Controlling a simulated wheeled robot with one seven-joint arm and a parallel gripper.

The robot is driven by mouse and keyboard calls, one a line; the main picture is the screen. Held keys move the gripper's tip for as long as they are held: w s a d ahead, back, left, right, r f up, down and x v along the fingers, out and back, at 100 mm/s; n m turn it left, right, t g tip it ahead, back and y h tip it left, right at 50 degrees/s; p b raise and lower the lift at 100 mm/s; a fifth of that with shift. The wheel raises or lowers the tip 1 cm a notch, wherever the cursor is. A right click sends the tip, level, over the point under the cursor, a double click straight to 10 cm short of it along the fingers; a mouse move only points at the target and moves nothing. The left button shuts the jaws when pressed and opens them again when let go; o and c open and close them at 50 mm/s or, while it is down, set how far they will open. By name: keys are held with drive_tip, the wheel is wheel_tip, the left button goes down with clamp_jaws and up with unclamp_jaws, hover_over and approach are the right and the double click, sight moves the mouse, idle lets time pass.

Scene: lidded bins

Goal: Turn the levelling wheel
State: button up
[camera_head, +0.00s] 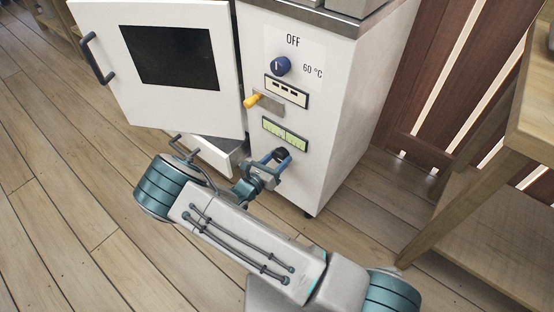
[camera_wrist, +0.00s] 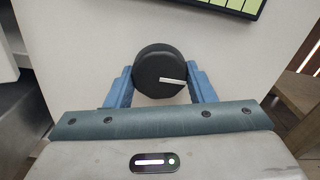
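The levelling wheel is a round black knob with a white pointer line, seen in the wrist view (camera_wrist: 154,72). It sits on the white cabinet front, below a green-lit panel. In the head view my gripper (camera_head: 275,158) is at the low front of the cabinet, and the wheel is mostly hidden behind the fingers.
The cabinet (camera_head: 345,110) has its windowed door (camera_head: 120,95) swung open to the left. A blue dial (camera_head: 281,66), a yellow-tipped lever (camera_head: 252,101) and a green panel (camera_head: 285,133) are above my gripper. A drawer (camera_head: 217,155) stands partly open at left. A wooden table (camera_head: 535,125) is at right.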

drive_tip(key=shift+m, duration=0.4)
drive_tip(key=shift+a+m+p, duration=0.1)
drive_tip(key=shift+m+p, duration=0.45)
drive_tip(key=shift+m, duration=0.05)
drive_tip(key=shift+a+m+p, duration=0.1)
drive_tip(key=shift+m+p, duration=0.45)
drive_tip(key=shift+m, duration=1.25)
drive_tip(key=o, duration=1)
drive_tip(key=p+v, duration=0.3)
drive_tip(key=v, duration=1)
drive_tip(key=shift+s+a, duration=0.25)
